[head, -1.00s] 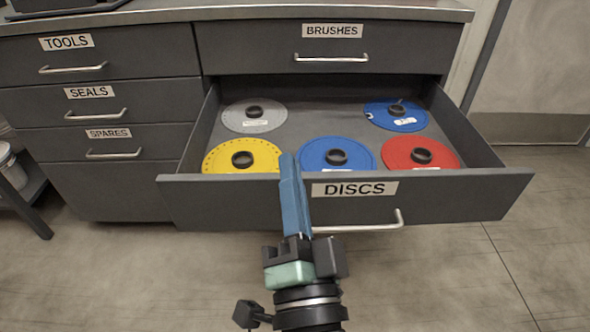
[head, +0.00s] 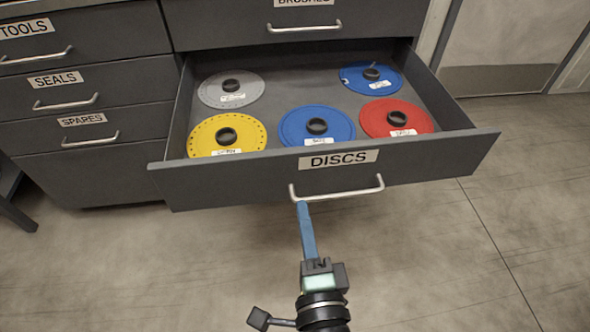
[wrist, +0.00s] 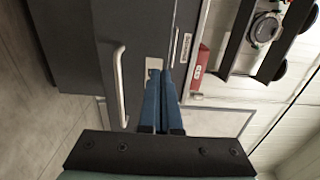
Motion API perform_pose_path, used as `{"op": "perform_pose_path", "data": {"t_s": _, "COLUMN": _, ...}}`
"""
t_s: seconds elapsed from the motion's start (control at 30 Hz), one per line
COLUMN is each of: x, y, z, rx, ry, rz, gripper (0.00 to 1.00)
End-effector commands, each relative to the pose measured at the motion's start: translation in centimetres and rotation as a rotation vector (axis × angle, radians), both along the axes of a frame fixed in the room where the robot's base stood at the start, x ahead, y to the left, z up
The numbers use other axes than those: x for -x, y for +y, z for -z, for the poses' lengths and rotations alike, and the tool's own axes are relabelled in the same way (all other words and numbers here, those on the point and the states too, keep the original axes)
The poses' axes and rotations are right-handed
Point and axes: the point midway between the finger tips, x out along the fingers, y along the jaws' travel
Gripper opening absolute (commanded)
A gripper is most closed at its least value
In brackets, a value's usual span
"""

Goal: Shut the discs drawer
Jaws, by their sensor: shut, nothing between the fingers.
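The discs drawer (head: 440,160) is dark grey and stands pulled out, with its label and a silver bar handle (head: 340,192) on the front. In it lie a yellow disc (head: 205,143), a grey disc (head: 215,98), a red disc (head: 378,118) and two blue discs (head: 295,125). My gripper (head: 302,206) is shut and empty, its blue fingers pointing at the drawer front near the handle's left end. In the wrist view my fingertips (wrist: 160,74) lie beside the handle (wrist: 120,85) and overlap a pale label. I cannot tell if they touch the front.
The shut brushes drawer (head: 235,25) is above. Shut tools (head: 90,45), seals (head: 130,85) and spares (head: 135,122) drawers stand at the left. The floor (head: 420,260) in front and to the right is clear.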

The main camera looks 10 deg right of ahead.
Motion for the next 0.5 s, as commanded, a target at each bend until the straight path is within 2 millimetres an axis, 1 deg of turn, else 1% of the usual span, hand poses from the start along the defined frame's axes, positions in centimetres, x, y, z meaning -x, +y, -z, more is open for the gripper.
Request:
{"op": "perform_pose_path", "data": {"t_s": 0.03, "x": -0.9, "y": 0.0, "z": -0.2, "rx": -0.001, "ry": -0.005, "rz": 0.001, "gripper": 0.00}}
{"op": "perform_pose_path", "data": {"t_s": 0.3, "x": -5.2, "y": 0.2, "z": -0.1, "rx": 0.001, "ry": -0.003, "rz": 0.000, "gripper": 0.00}}
{"op": "perform_pose_path", "data": {"t_s": 0.5, "x": -7.7, "y": 0.3, "z": 0.0, "rx": 0.001, "ry": -0.002, "rz": -0.001, "gripper": 0.00}}
